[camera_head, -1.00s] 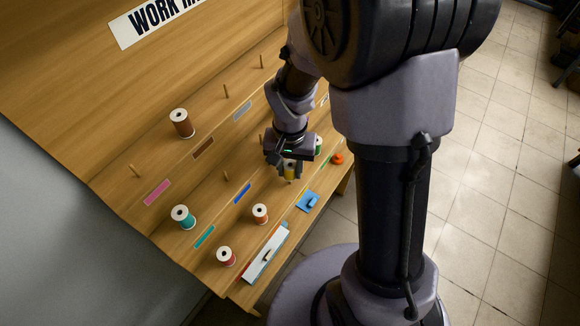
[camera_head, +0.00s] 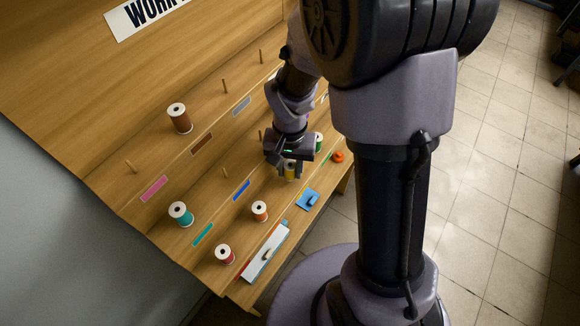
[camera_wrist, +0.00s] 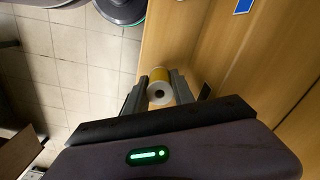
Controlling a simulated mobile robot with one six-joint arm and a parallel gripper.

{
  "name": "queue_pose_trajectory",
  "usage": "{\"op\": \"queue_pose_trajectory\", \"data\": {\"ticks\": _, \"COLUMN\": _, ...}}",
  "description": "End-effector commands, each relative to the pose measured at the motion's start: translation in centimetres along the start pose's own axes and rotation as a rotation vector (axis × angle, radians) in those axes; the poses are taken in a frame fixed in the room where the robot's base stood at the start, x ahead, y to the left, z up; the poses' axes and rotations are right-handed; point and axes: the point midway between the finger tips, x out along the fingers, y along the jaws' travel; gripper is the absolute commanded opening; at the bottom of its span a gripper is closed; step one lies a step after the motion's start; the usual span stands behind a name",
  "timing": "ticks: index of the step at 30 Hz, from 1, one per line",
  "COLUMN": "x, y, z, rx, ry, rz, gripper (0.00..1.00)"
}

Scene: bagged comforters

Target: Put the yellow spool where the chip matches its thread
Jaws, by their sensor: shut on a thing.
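The yellow spool (camera_head: 290,172) is between the fingers of my gripper (camera_head: 289,170), over the front part of the stepped wooden rack. In the wrist view the yellow spool (camera_wrist: 160,88) sits between the two fingertips of my gripper (camera_wrist: 161,90), its white end with a dark hole facing the camera. The gripper is shut on it. Colour chips lie along the rack's steps: pink (camera_head: 153,188), brown (camera_head: 202,144), grey-blue (camera_head: 242,106), blue (camera_head: 241,190) and teal (camera_head: 203,235). I cannot make out a yellow chip; my arm hides part of the rack.
Brown (camera_head: 180,120), teal (camera_head: 180,214), orange (camera_head: 259,211), red (camera_head: 225,255) and green (camera_head: 318,141) spools stand on the rack. Bare pegs (camera_head: 225,87) stick up. A white box-like item (camera_head: 265,252), a blue item (camera_head: 308,200) and an orange-red item (camera_head: 337,157) lie along the front.

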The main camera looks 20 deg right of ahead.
Motion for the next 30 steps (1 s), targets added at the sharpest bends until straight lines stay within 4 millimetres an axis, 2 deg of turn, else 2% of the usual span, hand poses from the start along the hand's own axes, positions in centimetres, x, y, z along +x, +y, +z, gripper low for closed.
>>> {"op": "queue_pose_trajectory", "data": {"ticks": 30, "x": 1.6, "y": 0.0, "z": 0.0, "rx": 0.000, "ry": 0.000, "rz": 0.000, "gripper": 0.00}}
